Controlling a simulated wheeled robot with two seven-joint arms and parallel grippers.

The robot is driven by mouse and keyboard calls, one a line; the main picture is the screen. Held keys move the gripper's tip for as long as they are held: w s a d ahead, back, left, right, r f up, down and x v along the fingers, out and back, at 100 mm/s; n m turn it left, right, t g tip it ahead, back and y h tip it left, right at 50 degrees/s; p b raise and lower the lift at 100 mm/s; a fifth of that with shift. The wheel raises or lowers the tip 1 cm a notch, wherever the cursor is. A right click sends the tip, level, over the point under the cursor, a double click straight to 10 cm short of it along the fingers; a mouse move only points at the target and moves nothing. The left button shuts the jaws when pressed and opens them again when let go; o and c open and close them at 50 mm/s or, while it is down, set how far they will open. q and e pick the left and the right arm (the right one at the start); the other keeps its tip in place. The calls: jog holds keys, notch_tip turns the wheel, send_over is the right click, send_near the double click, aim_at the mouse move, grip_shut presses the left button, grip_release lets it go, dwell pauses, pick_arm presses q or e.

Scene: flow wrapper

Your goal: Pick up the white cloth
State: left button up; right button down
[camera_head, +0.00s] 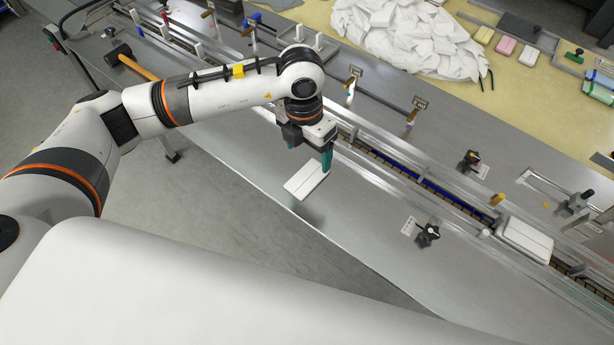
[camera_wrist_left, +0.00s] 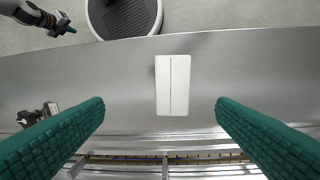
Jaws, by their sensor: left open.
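A flat white cloth (camera_head: 307,181), folded into a rectangle, lies on the grey metal surface near its front edge. In the left wrist view the cloth (camera_wrist_left: 172,85) shows whole, with a seam line down its middle. My left gripper (camera_head: 310,153) points down above the cloth, open and empty. In the left wrist view its teal fingers (camera_wrist_left: 160,112) stand wide apart, one on each side of the cloth and clear of it. My right gripper (camera_wrist_left: 62,22) shows small at the top left of the wrist view; its jaws are too small to judge.
A conveyor channel with metal rails (camera_head: 430,190) runs behind the cloth. Another white packet (camera_head: 524,240) sits on it at the right. Black knobs (camera_head: 427,235) stand up from the surface. A hammer (camera_head: 128,60) lies at the left. A white crumpled pile (camera_head: 410,35) lies at the back.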

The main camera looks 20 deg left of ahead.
pick_arm(q)
jog(key=a, duration=0.1)
jog(key=p, duration=0.3)
send_over(305, 179)
jog(key=shift+y, duration=0.4)
jog(key=f, duration=0.6)
jog(key=shift+s+a+f, duration=0.15)
jog(key=shift+s+f, duration=0.1)
jog(key=shift+f, duration=0.25)
jog(key=f, duration=0.1)
jog(key=f+p, duration=0.1)
jog(key=f, duration=0.1)
jog(key=f+p, duration=0.1)
jog(key=shift+w+d+f, duration=0.2)
jog(key=shift+d, duration=0.05)
jog(key=shift+f, duration=0.2)
jog(key=c, duration=1.1)
